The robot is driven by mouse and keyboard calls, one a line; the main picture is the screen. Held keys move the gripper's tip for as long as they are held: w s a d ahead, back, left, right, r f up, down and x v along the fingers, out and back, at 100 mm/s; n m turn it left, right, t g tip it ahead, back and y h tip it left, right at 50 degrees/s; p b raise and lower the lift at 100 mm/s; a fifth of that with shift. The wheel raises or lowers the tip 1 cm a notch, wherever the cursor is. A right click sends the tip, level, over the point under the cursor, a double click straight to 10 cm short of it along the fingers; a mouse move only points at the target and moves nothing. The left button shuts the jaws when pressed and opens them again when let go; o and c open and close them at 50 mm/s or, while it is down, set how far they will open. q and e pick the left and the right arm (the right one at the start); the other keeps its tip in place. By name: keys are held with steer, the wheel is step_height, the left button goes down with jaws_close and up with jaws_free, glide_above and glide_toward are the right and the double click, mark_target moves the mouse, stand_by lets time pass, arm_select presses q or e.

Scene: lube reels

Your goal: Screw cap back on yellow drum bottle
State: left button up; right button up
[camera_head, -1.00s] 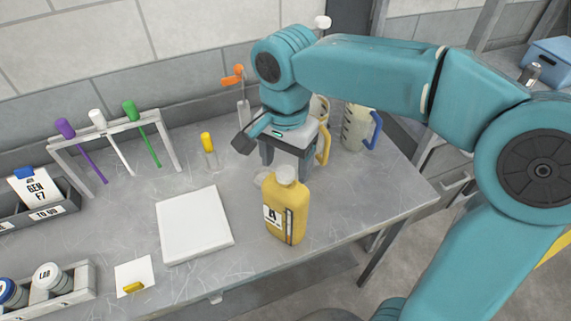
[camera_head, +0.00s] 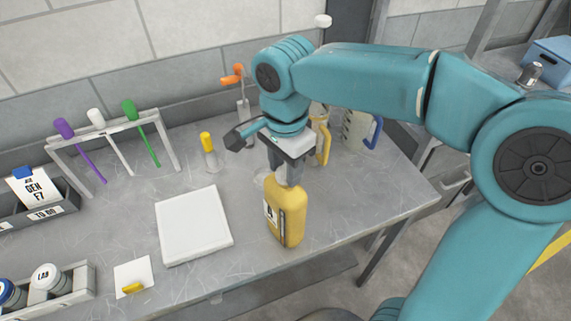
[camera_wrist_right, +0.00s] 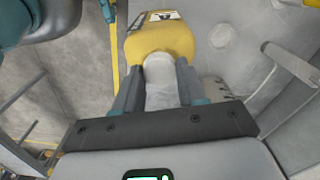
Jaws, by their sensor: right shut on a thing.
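The yellow drum bottle (camera_head: 287,212) stands upright near the front edge of the workbench, with a black and white label on its front left. My right gripper (camera_head: 287,178) points down at the bottle's top and is shut on the white cap. In the right wrist view, the white cap (camera_wrist_right: 161,82) sits between both fingers at the neck of the yellow bottle (camera_wrist_right: 160,40). The cap's threads are hidden, so I cannot tell how tightly it sits. My left gripper is not in view.
A white square pad (camera_head: 194,226) lies left of the bottle. Jugs with yellow (camera_head: 323,140) and blue (camera_head: 374,130) handles stand behind my right arm. A rack with several coloured sticks (camera_head: 110,128) stands at the back left. The bench's front edge is close to the bottle.

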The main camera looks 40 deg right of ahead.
steer(key=shift+w+m, duration=0.1)
steer(key=shift+m, duration=0.5)
steer(key=shift+s+m, duration=0.2)
steer(key=shift+m, duration=0.1)
steer(key=shift+w+m, duration=0.15)
steer(key=shift+m, duration=2.25)
steer(key=m, duration=0.5)
steer(key=shift+b, duration=0.4)
